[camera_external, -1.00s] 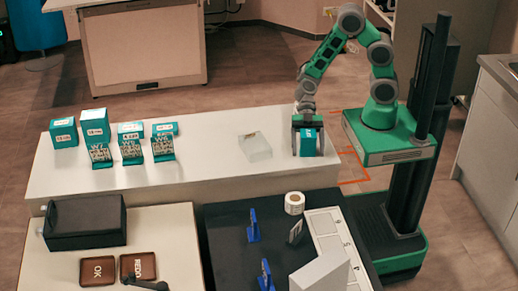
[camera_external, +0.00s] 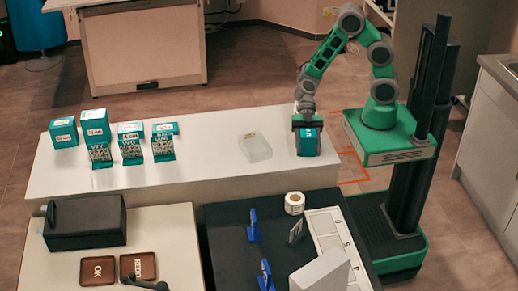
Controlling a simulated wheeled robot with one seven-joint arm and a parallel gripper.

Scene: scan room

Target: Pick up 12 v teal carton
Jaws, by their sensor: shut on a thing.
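A teal carton (camera_external: 307,145) with a white mark on its top face is at the right end of the white counter (camera_external: 215,165). My gripper (camera_external: 305,124) points down over it and is shut on its upper part. The carton is upright; I cannot tell whether its bottom touches the counter. Several other teal cartons stand at the left end of the counter, among them a plain-sided one (camera_external: 63,133) and taller ones with printed fronts (camera_external: 97,140). Their labels are too small to read.
A clear box (camera_external: 256,147) stands left of my gripper. In front are a dark table with blue stands (camera_external: 253,226) and a label roll (camera_external: 294,203), and a pale table with a black case (camera_external: 85,222) and two brown trays (camera_external: 98,270). The counter's middle is clear.

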